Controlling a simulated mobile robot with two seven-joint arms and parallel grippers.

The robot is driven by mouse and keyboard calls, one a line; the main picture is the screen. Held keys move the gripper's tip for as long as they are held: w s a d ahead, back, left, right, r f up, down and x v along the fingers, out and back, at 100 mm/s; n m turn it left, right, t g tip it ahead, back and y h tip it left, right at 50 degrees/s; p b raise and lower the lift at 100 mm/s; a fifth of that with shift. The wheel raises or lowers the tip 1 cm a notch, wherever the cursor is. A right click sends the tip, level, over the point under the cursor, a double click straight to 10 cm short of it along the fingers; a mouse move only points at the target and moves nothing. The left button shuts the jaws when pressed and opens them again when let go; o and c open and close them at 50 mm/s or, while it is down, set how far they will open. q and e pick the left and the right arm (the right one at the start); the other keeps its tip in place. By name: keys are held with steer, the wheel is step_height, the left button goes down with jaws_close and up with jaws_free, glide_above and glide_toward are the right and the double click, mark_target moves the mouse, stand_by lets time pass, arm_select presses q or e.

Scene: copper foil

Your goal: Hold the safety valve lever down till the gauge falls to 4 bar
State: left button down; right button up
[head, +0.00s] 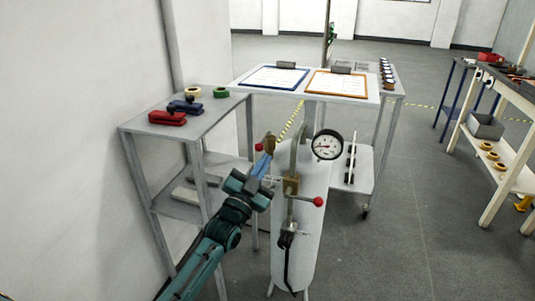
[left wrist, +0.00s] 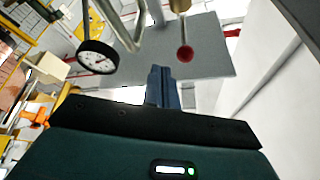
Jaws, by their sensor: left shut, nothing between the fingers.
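The white tank (head: 298,235) stands upright with a round black-rimmed gauge (head: 327,144) at its upper right. The gauge also shows in the left wrist view (left wrist: 97,57); its figures are too small to read. A red ball-ended lever (head: 259,147) sits at the tank's upper left, beside a brass fitting (head: 269,143). A second red-knobbed handle (head: 318,201) is on the brass valve lower down. My left gripper (head: 265,158) is shut and empty, its blue fingertips close to the upper red knob. In the left wrist view a red knob (left wrist: 185,53) appears beyond the fingertips (left wrist: 163,75); contact cannot be told.
Behind is a table (head: 301,88) with two clipboards. A workbench (head: 510,100) stands at the right. The floor between tank and workbench is clear.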

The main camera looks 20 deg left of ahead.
arm_select(q)
steer(key=v, duration=0.6)
steer(key=shift+a+f, duration=0.25)
steer(key=shift+a, duration=0.05)
steer(key=shift+s, duration=0.15)
